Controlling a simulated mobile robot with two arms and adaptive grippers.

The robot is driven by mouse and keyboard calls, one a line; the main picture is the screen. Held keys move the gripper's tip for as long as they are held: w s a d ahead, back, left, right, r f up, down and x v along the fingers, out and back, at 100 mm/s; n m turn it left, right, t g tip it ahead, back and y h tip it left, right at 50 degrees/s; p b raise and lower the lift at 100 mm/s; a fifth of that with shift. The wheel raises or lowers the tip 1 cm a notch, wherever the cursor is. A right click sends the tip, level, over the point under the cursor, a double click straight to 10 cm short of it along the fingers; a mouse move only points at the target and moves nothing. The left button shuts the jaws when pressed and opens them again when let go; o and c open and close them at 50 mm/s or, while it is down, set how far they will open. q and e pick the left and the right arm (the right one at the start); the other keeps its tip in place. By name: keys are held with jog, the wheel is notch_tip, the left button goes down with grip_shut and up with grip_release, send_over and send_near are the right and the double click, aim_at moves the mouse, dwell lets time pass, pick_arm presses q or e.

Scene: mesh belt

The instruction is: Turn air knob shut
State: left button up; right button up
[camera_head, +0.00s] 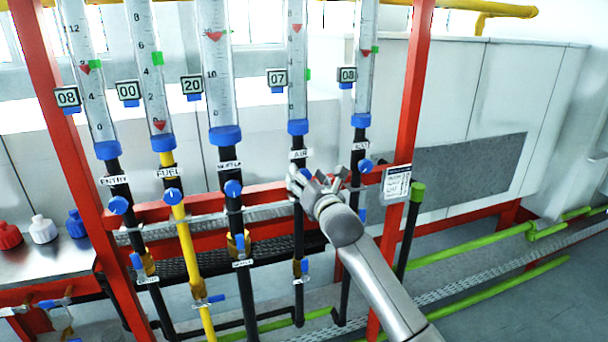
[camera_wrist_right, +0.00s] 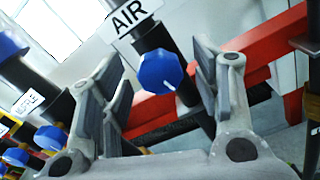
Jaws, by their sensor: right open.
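The air knob (camera_wrist_right: 158,72) is a blue faceted knob on a black pipe under the AIR label (camera_wrist_right: 131,14) in the right wrist view. A short white mark on it points down and slightly right. My right gripper (camera_wrist_right: 165,85) is open, with one finger on each side of the knob and visible gaps. My left gripper is not in view.
Blue knobs sit on the neighbouring pipes: the fuel knob (camera_head: 173,196), the nozzle-side knob (camera_head: 233,188) and one close on the right (camera_head: 365,166). A red frame post (camera_head: 408,100) and a hanging tag (camera_head: 396,184) stand to the right.

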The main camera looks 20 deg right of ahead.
jog(key=shift+w, duration=0.85)
jog(key=shift+c, duration=0.2)
jog(key=c, duration=1)
